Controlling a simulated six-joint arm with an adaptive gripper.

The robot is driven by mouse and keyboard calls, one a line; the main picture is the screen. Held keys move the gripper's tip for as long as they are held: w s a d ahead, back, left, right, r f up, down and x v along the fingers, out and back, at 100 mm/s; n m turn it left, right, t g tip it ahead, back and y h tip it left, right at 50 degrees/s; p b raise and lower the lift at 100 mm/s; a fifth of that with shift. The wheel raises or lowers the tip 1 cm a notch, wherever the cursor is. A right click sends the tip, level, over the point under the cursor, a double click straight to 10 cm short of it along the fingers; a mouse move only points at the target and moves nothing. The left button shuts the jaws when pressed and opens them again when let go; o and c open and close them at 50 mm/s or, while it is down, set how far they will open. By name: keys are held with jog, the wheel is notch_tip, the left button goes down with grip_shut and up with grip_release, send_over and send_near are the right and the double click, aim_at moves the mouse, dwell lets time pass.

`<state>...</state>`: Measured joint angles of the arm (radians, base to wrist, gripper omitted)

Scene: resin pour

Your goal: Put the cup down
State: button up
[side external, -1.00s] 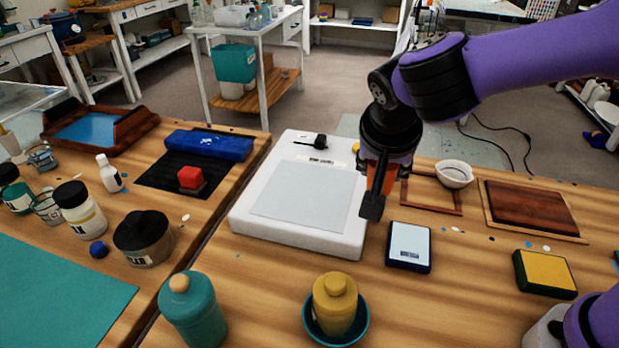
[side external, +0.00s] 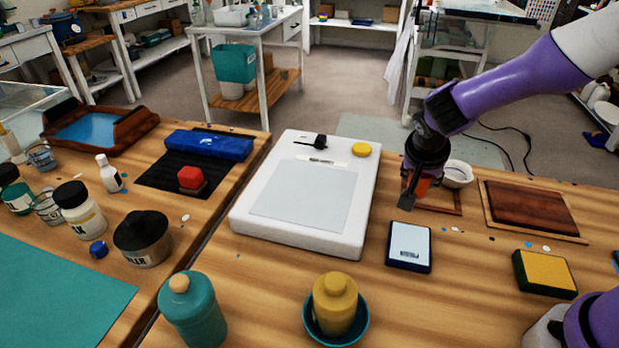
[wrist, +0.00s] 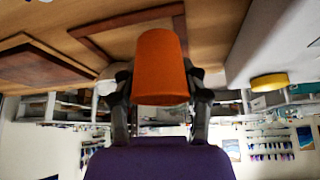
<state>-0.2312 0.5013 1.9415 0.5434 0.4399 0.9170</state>
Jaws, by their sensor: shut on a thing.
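An orange cup (wrist: 160,65) is between the two fingers of my gripper in the wrist view, and the fingers are shut on its sides. In the side view only part of the orange cup (side external: 423,186) shows behind the dark finger. My gripper (side external: 409,196) points down over the left part of an empty wooden frame (side external: 452,211), just right of the white slab. I cannot tell whether the cup touches the table.
A white bowl (side external: 458,173) stands close behind the gripper's right side. The white slab (side external: 240,221) with a yellow disc (side external: 361,149) lies to the left. A small scale (side external: 409,245) lies in front. A dark wooden board (side external: 525,207) lies to the right.

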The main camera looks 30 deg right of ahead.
jog(key=shift+f, duration=0.65)
jog(key=shift+f, duration=0.35)
jog(key=o, duration=1)
